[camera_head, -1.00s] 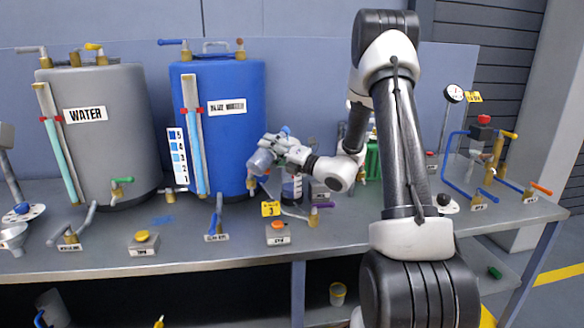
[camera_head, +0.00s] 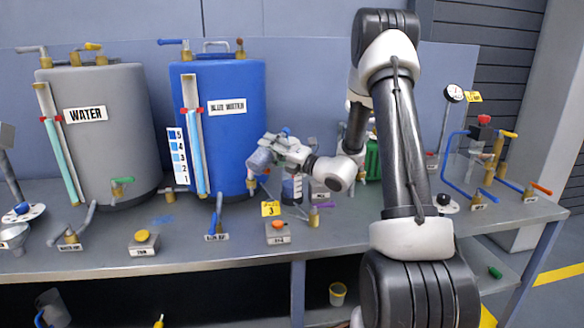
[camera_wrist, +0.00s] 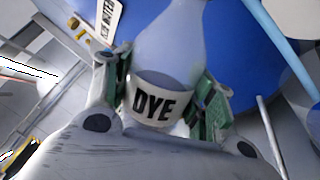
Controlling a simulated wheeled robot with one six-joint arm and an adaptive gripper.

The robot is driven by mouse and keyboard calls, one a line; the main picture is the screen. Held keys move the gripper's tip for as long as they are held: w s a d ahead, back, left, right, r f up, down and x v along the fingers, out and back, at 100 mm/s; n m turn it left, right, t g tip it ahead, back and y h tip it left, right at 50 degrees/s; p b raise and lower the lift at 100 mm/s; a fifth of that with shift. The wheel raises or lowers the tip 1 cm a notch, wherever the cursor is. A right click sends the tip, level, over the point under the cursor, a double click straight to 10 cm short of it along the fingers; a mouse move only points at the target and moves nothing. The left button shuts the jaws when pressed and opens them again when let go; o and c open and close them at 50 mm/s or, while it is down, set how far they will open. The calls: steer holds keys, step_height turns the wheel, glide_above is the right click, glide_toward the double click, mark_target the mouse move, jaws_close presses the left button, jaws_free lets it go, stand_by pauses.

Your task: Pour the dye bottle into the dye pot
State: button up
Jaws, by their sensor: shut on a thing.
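The dye bottle (camera_wrist: 166,52) is a translucent bottle with a white label reading DYE. My gripper (camera_wrist: 163,100) is shut on its labelled lower part, with a green-lined finger on each side. Dark liquid shows behind the label. In the head view the bottle (camera_head: 260,160) is tilted in my gripper (camera_head: 273,150), in front of the blue tank's right edge. A small clear vessel with dark blue contents (camera_head: 291,190), which may be the dye pot, stands below and right of the bottle. My gripper and wrist partly hide it, and I see no stream.
The blue tank (camera_head: 232,135) stands close behind the bottle, with the grey WATER tank (camera_head: 105,150) to its left. A yellow tag marked 3 (camera_head: 270,208), an orange button box (camera_head: 278,230) and a purple-handled valve (camera_head: 318,208) are near the vessel.

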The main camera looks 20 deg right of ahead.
steer(key=shift+a+m, duration=0.15)
steer(key=shift+m, duration=0.65)
stand_by(2.1)
